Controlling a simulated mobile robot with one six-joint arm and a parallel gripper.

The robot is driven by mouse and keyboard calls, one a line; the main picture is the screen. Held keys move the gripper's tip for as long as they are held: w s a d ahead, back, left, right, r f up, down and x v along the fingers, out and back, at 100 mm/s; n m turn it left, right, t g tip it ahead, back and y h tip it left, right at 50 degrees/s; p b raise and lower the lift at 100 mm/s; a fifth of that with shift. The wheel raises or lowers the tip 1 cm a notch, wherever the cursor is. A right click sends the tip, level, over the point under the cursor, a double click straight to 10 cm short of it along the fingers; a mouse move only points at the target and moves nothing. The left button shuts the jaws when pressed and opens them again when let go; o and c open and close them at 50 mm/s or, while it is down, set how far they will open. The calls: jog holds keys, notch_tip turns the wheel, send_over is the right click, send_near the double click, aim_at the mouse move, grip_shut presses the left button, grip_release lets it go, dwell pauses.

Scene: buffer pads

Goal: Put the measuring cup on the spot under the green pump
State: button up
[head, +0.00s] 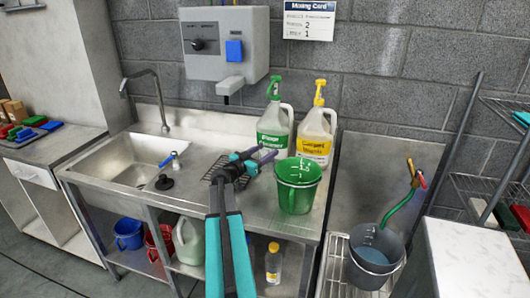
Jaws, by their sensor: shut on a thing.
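The green measuring cup (298,197) with white markings is upright at the right part of the steel counter, in front of the jugs. My gripper (268,157) comes in from the left and is shut on the cup at its left rim; the exact contact is hard to see. I cannot tell whether the cup's base touches the counter. The jug with the green pump (273,127) has a green label and stands at the back against the wall, behind my gripper. The counter below its nozzle is partly hidden by my gripper.
A jug with a yellow pump (318,140) stands right of the green-pump jug. A dark wire grate (217,167) lies left of my gripper, and the sink (125,160) is farther left. A grey bucket (376,262) with a green hose stands at lower right.

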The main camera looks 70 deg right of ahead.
jog(key=shift+s+a+f+b, duration=0.1)
jog(key=shift+f+b, duration=0.35)
jog(key=shift+b, duration=0.3)
jog(key=shift+s+a+f+b, duration=0.1)
jog(key=shift+f+b, duration=0.35)
jog(key=shift+b, duration=0.25)
jog(key=o, duration=1)
jog(key=shift+o, duration=0.2)
jog(key=shift+w+d+r+p, duration=0.1)
jog(key=shift+r+p, duration=0.5)
jog(key=shift+p, duration=0.75)
jog(key=shift+r, duration=0.15)
jog(key=b+v, duration=0.2)
jog(key=v, duration=1)
jog(key=shift+b, duration=0.4)
